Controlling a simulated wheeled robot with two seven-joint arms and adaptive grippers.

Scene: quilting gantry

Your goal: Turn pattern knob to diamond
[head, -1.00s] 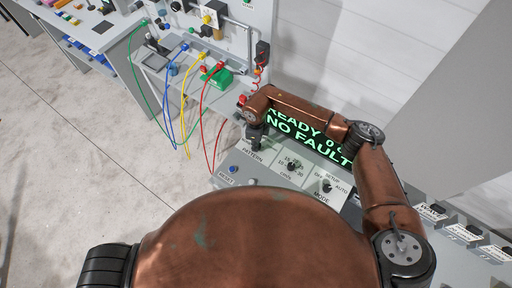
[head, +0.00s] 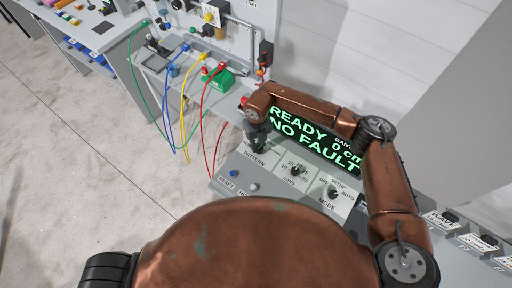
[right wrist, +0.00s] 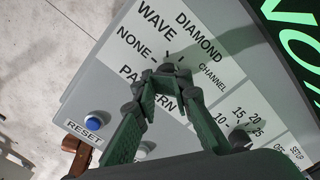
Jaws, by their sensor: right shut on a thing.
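The pattern knob (right wrist: 167,72) is on the grey control panel, ringed by the printed words NONE, WAVE, DIAMOND and CHANNEL. My right gripper (right wrist: 165,85) is shut on it, with the green fingers coming from below in the right wrist view. The fingertips cover most of the knob, so I cannot tell which word it points at. The DIAMOND label (right wrist: 199,38) is up and right of the knob. In the head view my right gripper (head: 257,137) is at the panel's upper left, just above the PATTERN label. My left gripper is not in view.
A lit display (head: 315,138) reads READY and NO FAULT behind the panel. The speed knob (head: 295,170), mode knob (head: 332,193) and blue reset button (head: 233,173) are close by. Coloured cables (head: 185,110) hang from a bench to the left.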

